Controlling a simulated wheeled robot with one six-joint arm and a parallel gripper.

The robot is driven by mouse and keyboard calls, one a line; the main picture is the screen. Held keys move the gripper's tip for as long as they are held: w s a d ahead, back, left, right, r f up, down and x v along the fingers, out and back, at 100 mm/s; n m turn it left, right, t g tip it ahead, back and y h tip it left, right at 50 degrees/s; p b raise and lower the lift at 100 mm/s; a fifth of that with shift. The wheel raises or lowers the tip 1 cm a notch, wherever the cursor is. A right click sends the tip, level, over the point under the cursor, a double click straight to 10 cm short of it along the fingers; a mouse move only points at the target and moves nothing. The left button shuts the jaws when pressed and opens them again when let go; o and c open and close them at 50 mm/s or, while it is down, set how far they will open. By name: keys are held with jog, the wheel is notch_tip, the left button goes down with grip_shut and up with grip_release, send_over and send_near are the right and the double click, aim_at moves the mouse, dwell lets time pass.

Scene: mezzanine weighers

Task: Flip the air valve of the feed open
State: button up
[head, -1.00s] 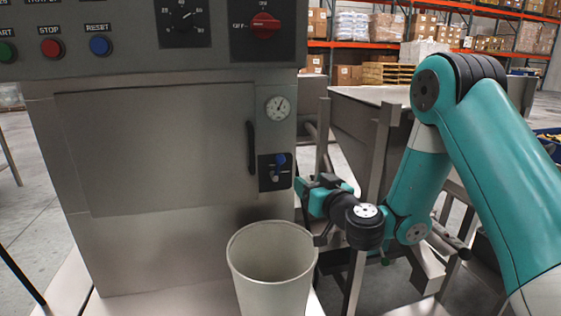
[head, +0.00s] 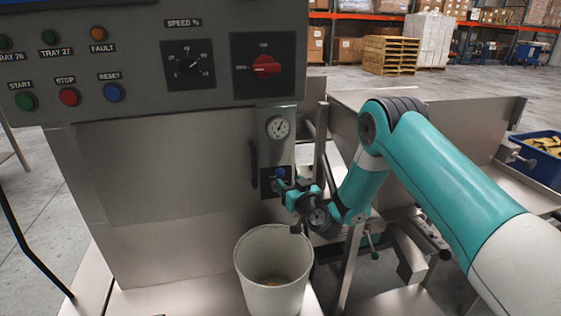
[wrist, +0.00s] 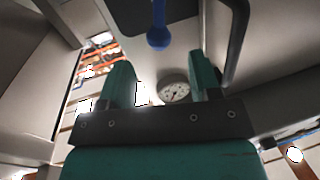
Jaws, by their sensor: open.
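The air valve is a small blue lever (head: 280,173) on a dark plate below the round gauge (head: 278,128), on the right of the machine's front. Its blue knob stands upward; my gripper hides the lower part. My gripper (head: 282,187) is just in front of the valve, its fingertips close below the knob in the picture. In the wrist view the blue lever (wrist: 158,36) hangs from the top edge, beyond the two teal fingers (wrist: 178,72). The fingers are apart with nothing held between them. I cannot tell whether they touch the lever.
A dark vertical door handle (head: 253,164) is just left of the valve. A pale bin (head: 272,245) stands below my gripper. A steel post (head: 320,140) and hopper frame are close on the right. The control panel (head: 135,60) is above.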

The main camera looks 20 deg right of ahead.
aim_at(283, 175)
jog(key=shift+w+a+p, duration=0.2)
jog(key=shift+w+p, duration=0.4)
jog(key=shift+w, duration=0.5)
jog(key=shift+w+a+p, duration=0.2)
jog(key=shift+w+p, duration=0.4)
jog(key=shift+w, duration=0.55)
jog(key=shift+w+a+p, duration=0.2)
jog(key=shift+w+p, duration=0.4)
jog(key=shift+w, duration=0.5)
